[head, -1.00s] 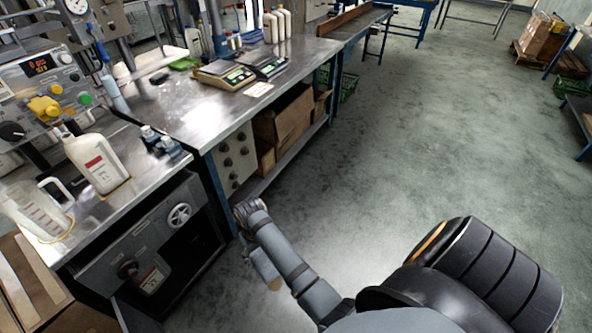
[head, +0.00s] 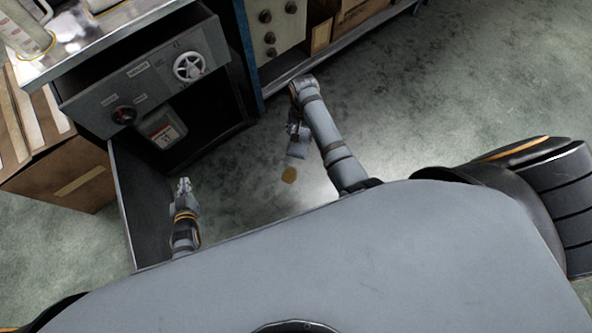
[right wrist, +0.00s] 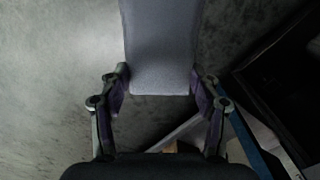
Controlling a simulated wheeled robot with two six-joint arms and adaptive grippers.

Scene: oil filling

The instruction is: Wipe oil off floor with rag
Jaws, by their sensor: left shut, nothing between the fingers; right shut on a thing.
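An amber oil spot (head: 289,174) lies on the grey floor below the machine bench in the head view. A grey-blue rag (head: 298,149) hangs from my right gripper (head: 297,131), a little above the oil spot in the picture. In the right wrist view the rag (right wrist: 160,45) is a flat, pale panel between the two fingers of the gripper (right wrist: 160,90). I cannot tell whether the rag touches the floor. My left gripper (head: 184,186) is shut and empty, left of the oil spot.
An open cabinet with a dark inside holds a canister (head: 162,128); its grey door (head: 122,205) stands out near my left arm. A cardboard box (head: 60,165) sits at the left. Shelf legs stand behind my right gripper. Floor to the right is open.

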